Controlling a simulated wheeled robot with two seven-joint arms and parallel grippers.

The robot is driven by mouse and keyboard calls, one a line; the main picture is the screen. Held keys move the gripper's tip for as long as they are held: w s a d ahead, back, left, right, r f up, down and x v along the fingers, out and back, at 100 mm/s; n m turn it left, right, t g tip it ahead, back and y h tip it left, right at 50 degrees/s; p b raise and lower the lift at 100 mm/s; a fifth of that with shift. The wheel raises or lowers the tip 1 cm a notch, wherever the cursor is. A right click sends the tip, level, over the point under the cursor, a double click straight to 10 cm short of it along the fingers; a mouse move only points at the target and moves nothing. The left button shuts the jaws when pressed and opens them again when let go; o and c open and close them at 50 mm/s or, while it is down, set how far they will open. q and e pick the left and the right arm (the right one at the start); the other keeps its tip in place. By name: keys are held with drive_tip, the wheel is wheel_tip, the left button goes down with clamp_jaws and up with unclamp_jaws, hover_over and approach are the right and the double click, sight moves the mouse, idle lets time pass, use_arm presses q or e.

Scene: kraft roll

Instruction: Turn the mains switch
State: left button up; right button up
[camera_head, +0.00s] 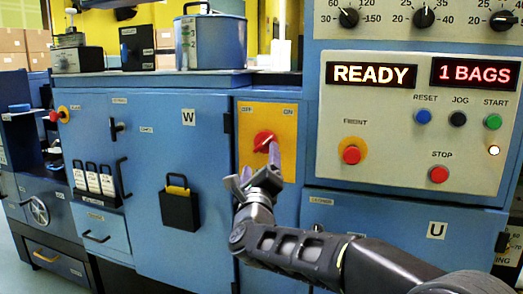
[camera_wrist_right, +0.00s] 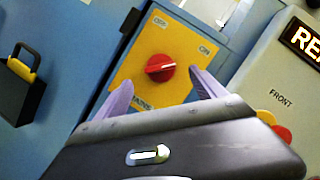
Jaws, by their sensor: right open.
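The mains switch is a red rotary knob (camera_head: 263,140) on a yellow plate (camera_head: 284,116) marked OFF at upper left and ON at upper right. In the right wrist view the red knob (camera_wrist_right: 160,68) carries a white line slanting toward the ON side; I cannot tell for sure which end is the pointer. My right gripper (camera_head: 259,166) is in front of the plate, just below the knob. Contact with the knob is not visible. My left gripper is out of view.
Right of the plate, a raised control panel (camera_head: 400,165) holds lit displays, buttons and a red stop button (camera_head: 439,174). A black padlock-shaped box (camera_head: 180,207) with a yellow top is on the blue door to the left. A blue pot (camera_head: 212,43) stands on the ledge above.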

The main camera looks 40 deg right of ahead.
sight(262, 145)
drive_tip(key=x, duration=0.7)
drive_tip(key=shift+w+d+p, duration=0.2)
drive_tip(key=shift+w+p, duration=0.15)
drive_tip(key=shift+c, duration=0.4)
drive_tip(key=c, duration=1.3)
